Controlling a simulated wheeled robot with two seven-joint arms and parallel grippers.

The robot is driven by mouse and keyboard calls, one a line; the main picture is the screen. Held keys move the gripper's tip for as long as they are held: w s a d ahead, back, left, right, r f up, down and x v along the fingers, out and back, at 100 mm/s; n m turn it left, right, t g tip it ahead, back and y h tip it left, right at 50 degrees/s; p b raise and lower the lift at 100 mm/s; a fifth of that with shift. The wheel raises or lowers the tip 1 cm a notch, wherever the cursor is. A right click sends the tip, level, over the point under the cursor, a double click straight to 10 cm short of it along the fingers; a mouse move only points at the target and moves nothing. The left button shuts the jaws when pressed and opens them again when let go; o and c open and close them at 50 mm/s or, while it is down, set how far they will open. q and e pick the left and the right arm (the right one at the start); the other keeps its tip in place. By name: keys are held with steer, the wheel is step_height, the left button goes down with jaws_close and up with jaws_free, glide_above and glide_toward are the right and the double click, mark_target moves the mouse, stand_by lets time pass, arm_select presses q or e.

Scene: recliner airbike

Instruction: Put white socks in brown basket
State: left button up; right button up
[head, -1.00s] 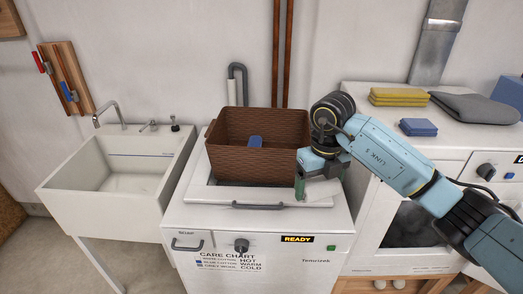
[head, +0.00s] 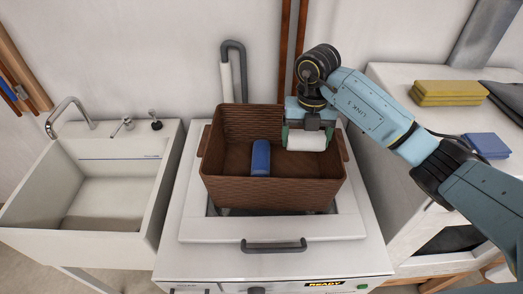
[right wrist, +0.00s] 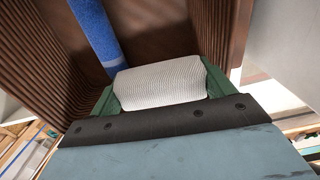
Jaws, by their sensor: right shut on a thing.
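The brown basket (head: 272,194) stands on top of the white washing machine, its open top facing up. A blue rolled item (head: 261,158) lies inside it; it also shows in the right wrist view (right wrist: 94,28). My right gripper (head: 307,138) is over the right back part of the basket, shut on a white ribbed sock roll (head: 307,141). The roll sits between the green fingers in the right wrist view (right wrist: 160,86), with the basket's inside beyond it. I cannot tell whether the roll touches the basket. My left gripper is not in view.
A white sink (head: 105,190) with a tap stands to the left. At the right, a white appliance top holds folded yellow cloths (head: 448,93), a blue folded cloth (head: 487,145) and a dark grey cloth. A grey pipe (head: 236,75) rises behind the basket.

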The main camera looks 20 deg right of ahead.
mark_target(299, 174)
step_height(299, 174, down, 14)
steer(key=shift+f+b, duration=0.1)
steer(key=shift+b, duration=0.35)
steer(key=shift+f, duration=0.2)
steer(key=o, duration=0.9)
steer(key=shift+r, duration=0.1)
step_height(299, 174, up, 12)
steer(key=shift+r, duration=0.15)
